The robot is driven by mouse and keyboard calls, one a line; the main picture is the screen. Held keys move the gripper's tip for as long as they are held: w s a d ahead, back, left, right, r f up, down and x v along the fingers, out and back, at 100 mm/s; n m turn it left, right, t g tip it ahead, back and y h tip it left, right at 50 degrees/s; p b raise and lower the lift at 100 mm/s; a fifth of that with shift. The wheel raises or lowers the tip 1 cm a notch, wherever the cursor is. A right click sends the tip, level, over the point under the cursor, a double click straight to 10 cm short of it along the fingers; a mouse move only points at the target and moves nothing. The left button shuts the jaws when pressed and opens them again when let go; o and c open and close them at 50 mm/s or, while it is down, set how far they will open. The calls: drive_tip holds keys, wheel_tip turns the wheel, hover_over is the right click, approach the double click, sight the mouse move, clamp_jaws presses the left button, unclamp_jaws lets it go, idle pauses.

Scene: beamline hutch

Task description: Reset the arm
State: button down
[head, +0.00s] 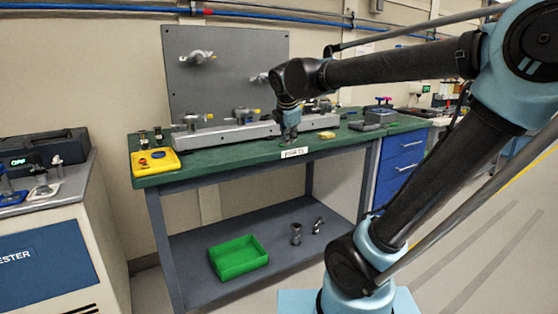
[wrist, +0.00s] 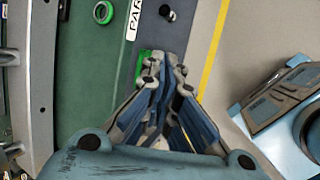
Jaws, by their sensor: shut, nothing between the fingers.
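My gripper (head: 289,135) hangs from my outstretched arm, pointing down over the front edge of the green-topped bench (head: 220,148), near the white label (head: 294,153). In the wrist view my gripper (wrist: 167,62) has its fingertips together with nothing visible between them. The bench's green top also shows there (wrist: 90,70), to the left of the fingers. I cannot tell the exact height of the fingertips above the bench edge.
A grey rail with fittings (head: 225,133) runs along the bench behind my gripper. A green tray (head: 238,257) and two metal parts (head: 296,233) are on the lower shelf. A blue drawer unit (head: 400,165) stands at right.

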drive_tip(key=s+d+f+m+g, duration=0.2)
drive_tip(key=s+d+f+m, duration=0.6)
drive_tip(key=s+f+m, duration=0.3)
drive_tip(key=s+d+f+m+g, duration=0.2)
drive_tip(key=s+d+f+m, duration=0.6)
drive_tip(key=s+f+m, duration=0.3)
drive_tip(key=shift+f+m+y, duration=0.3)
drive_tip(key=shift+f+m, duration=0.05)
drive_tip(key=shift+m, duration=0.25)
drive_tip(key=shift+w+f, duration=0.2)
drive_tip(key=shift+w, duration=0.25)
